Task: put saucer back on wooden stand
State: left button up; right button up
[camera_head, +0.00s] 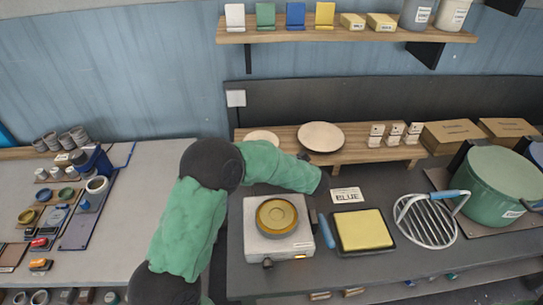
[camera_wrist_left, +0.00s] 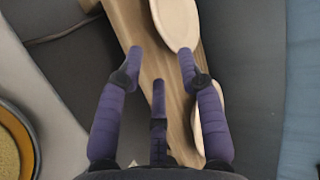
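Two pale, round saucers are on the low wooden stand (camera_head: 357,153) in the head view: a larger one (camera_head: 320,137) and another at the left end (camera_head: 262,136), partly behind my left arm. In the left wrist view, my left gripper (camera_wrist_left: 160,62) is open and empty above the wooden stand (camera_wrist_left: 150,25). One pale saucer (camera_wrist_left: 176,18) lies just beyond its fingertips, and another (camera_wrist_left: 198,130) is partly hidden by the right finger. I cannot tell whether a finger touches a saucer. My right gripper is not in view.
A white device with a round yellow dish (camera_head: 277,216) stands in front of the stand. A yellow pad (camera_head: 361,230), a wire rack (camera_head: 426,219) and a green pot (camera_head: 493,187) are to its right. Small white holders (camera_head: 395,134) and boxes (camera_head: 450,134) are at the back right.

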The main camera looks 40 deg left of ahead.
pick_arm(q)
jog(key=shift+v, duration=1.5)
dwell(1.2)
